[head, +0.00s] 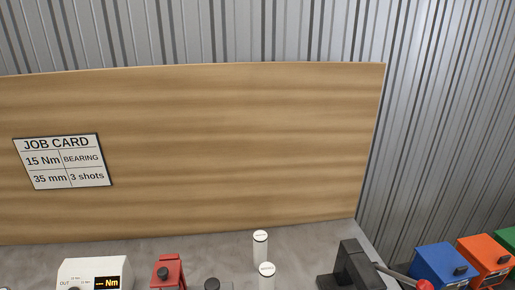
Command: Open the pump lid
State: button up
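I cannot tell for sure which thing is the pump, and no lid is clearly identifiable. A red device (169,272) with a dark round part on its front stands at the bottom edge, its lower part cut off. A black device (350,267) stands further right, with a lever ending in a red knob (424,285). A dark rounded top (211,284) shows just right of the red device. My gripper is not in view.
A white box with a lit "Nm" display (95,271) is at lower left. Blue (445,265), orange (486,259) and green (508,240) boxes stand at right. A wooden board (220,150) bearing a job card (62,162) rises behind the grey bench (200,246).

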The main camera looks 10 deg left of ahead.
aim_at(166, 274)
jog(key=u, duration=1.55)
jog(key=l+u, duration=0.1)
